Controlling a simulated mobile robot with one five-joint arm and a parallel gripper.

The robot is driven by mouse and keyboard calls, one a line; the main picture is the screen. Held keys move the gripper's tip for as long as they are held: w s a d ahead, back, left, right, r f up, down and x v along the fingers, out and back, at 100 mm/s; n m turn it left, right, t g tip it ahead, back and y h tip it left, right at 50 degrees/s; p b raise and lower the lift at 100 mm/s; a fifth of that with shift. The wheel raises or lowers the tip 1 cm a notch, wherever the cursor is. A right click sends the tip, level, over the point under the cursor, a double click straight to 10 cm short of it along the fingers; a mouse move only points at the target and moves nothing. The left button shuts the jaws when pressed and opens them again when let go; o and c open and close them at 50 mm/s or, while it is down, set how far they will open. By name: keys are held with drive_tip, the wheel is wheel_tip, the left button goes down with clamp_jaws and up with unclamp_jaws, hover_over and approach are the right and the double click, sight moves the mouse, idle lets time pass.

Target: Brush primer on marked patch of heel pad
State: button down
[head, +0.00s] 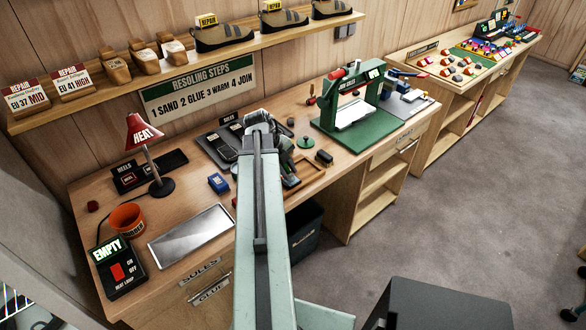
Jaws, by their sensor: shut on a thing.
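My arm reaches across the workbench (208,205), and my gripper (283,152) is low over its middle, partly hidden behind the arm. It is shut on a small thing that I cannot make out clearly. A small green round item (305,142) is just right of the gripper. A shallow wooden frame (308,178) lies in front of it, partly covered by the arm. I cannot pick out the heel pad or its marked patch. A dark rack labelled HEELS (128,178) stands at the back left. A small blue container (218,182) is left of the arm.
A red heat lamp (146,138), an orange pot (128,219), a metal plate (192,236) and a black switch box reading EMPTY (117,267) are on the left. A green press (349,112) stands at the right. A shoe shelf (185,55) hangs above.

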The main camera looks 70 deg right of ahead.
drive_tip(key=shift+w+a+r, duration=0.1)
drive_tip(key=shift+w+a, duration=0.35)
drive_tip(key=shift+a, duration=0.25)
drive_tip(key=shift+w+a, duration=0.45)
drive_tip(key=shift+a, duration=0.25)
drive_tip(key=shift+w+d, duration=0.2)
drive_tip(key=shift+s+d, duration=0.55)
drive_tip(key=shift+d, duration=0.35)
drive_tip(key=shift+s+d, duration=0.6)
drive_tip(key=shift+d, duration=0.25)
drive_tip(key=shift+s+d, duration=0.55)
drive_tip(key=shift+d, duration=0.35)
drive_tip(key=shift+a, duration=0.15)
drive_tip(key=shift+w+a, duration=0.4)
drive_tip(key=shift+a, duration=0.25)
drive_tip(key=shift+w+a, duration=0.4)
drive_tip(key=shift+a, duration=0.2)
drive_tip(key=shift+w+a, duration=0.45)
drive_tip(key=shift+a, duration=0.2)
drive_tip(key=shift+w+a, duration=0.45)
drive_tip(key=shift+a, duration=0.2)
